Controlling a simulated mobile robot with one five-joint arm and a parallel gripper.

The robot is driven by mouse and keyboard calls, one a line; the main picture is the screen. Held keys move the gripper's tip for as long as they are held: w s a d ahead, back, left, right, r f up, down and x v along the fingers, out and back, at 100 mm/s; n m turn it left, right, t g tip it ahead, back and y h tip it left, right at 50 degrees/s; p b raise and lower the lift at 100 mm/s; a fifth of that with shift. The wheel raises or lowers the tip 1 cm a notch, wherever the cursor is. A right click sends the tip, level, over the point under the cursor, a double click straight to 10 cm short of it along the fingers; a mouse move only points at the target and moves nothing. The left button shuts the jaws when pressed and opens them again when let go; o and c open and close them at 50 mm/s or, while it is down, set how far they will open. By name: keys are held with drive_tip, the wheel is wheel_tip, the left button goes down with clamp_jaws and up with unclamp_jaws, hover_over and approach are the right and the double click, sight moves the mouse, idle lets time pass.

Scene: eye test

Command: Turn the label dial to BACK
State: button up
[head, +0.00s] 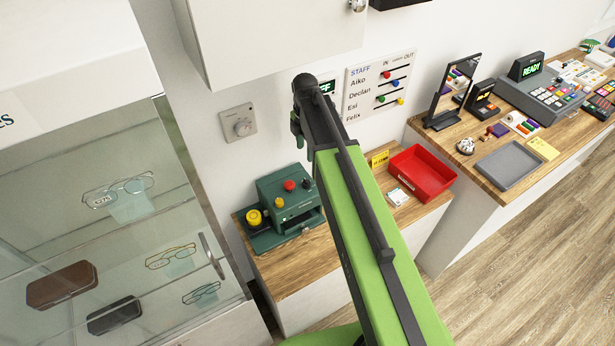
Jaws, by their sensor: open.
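A green machine (289,200) stands on the low wooden counter, with a red knob or button (289,185), a small yellow-orange knob (279,202) and a larger yellow knob (254,217) at its left. My arm reaches up from the bottom, right of the machine. My gripper (297,130) is at its far end, small and partly hidden, open, and appears apart from both.
A staff board (378,85) hangs above. A wall cabinet (268,35) overhangs. A glass display case (120,220) stands left. My arm partly hides a small display (326,87).

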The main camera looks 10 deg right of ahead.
sight(306, 180)
wheel_tip(306, 180, down, 17)
drive_tip(key=b, duration=1.6)
drive_tip(key=shift+d+f, duration=0.1)
drive_tip(key=shift+d, duration=0.05)
drive_tip(key=shift+c, duration=0.4)
drive_tip(key=shift+w, duration=0.1)
clamp_jaws()
